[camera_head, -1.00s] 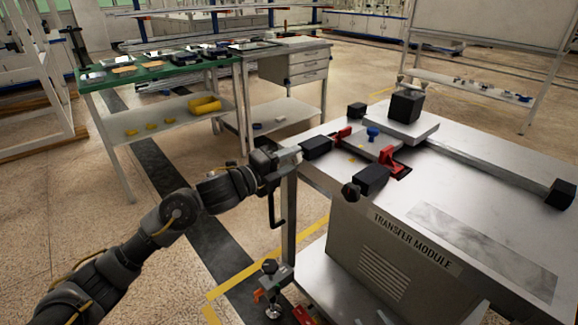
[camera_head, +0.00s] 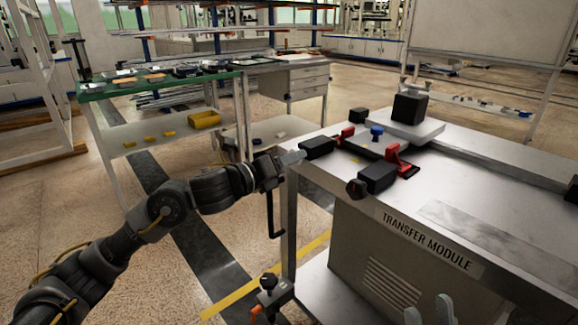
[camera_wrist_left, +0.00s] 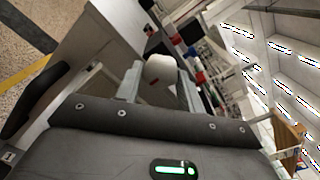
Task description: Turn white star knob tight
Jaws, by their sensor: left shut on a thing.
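The white knob (camera_wrist_left: 160,70) shows in the left wrist view as a rounded pale shape between my left fingers. My left gripper (camera_head: 291,158) is shut on it at the left corner of the transfer module table (camera_head: 480,165); it also shows in the left wrist view (camera_wrist_left: 158,85). In the head view the fingers hide the knob, and its star shape cannot be made out. My right gripper (camera_head: 430,311) shows only as two pale fingertips at the bottom edge, apart with nothing seen between them, in front of the module.
On the table are red clamps with black handles (camera_head: 377,178), a blue knob (camera_head: 376,131) and a black block (camera_head: 410,107) on a pale plate. A clamp-like fitting (camera_head: 268,290) is low at the front. A green-topped bench (camera_head: 150,85) stands behind my left arm.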

